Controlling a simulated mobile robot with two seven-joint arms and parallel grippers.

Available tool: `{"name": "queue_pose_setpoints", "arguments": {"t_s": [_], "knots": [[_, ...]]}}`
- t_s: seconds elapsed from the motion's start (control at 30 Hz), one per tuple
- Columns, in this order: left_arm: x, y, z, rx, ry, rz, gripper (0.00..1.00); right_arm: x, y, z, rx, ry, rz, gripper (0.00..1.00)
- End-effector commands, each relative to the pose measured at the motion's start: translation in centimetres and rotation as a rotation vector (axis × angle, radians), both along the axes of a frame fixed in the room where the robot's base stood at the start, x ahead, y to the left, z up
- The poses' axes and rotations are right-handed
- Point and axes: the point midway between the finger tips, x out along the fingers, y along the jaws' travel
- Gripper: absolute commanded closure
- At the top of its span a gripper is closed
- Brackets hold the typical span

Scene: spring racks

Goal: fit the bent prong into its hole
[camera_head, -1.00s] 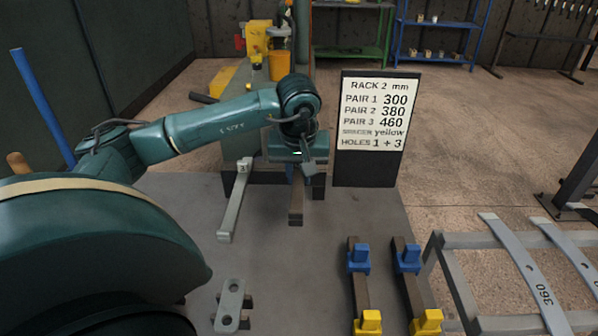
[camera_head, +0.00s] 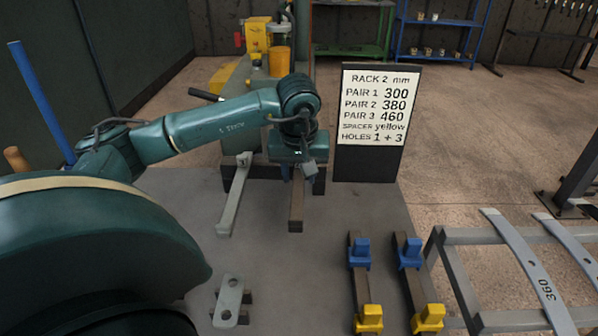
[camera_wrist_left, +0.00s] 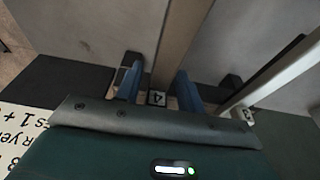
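My left gripper (camera_head: 298,176) points down over the near end of the green bench in the head view. Below it a brown bar (camera_head: 297,212) reaches toward me. In the left wrist view the blue fingers (camera_wrist_left: 159,88) stand apart, one on each side of the brown bar (camera_wrist_left: 180,40), with a tag marked 4 (camera_wrist_left: 157,98) between them. I cannot tell whether they touch the bar. A pale grey bar (camera_head: 232,202) slants to the left of it. I cannot tell which piece is the bent prong, and no hole for it shows clearly. My right gripper is out of view.
Brown rails with blue (camera_head: 360,253) and yellow blocks (camera_head: 369,318) stand right. A sign (camera_head: 375,110) stands behind, a grey frame (camera_head: 462,280) far right. The middle mat is clear.

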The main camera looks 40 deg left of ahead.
Motion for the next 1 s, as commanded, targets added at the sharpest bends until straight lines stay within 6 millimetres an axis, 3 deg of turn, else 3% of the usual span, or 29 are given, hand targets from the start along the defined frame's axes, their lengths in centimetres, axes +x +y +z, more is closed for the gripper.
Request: {"name": "queue_pose_setpoints", "arguments": {"t_s": [0.1,0.37,0.57,0.8,1.0], "knots": [[0.0,0.0,-0.1,0.000,0.002,-0.001,0.53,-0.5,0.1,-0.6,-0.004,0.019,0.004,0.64],[-0.1,0.0,-0.3,0.000,0.007,-0.001,0.53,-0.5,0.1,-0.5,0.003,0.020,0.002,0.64],[-0.1,-0.1,0.0,-0.001,0.003,-0.001,0.53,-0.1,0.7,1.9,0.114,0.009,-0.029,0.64],[-1.1,-1.0,6.1,0.000,-0.005,-0.002,0.53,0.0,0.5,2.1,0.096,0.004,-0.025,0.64],[-1.9,-1.7,10.2,0.000,-0.004,-0.002,0.53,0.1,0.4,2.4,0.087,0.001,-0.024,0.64]]}}
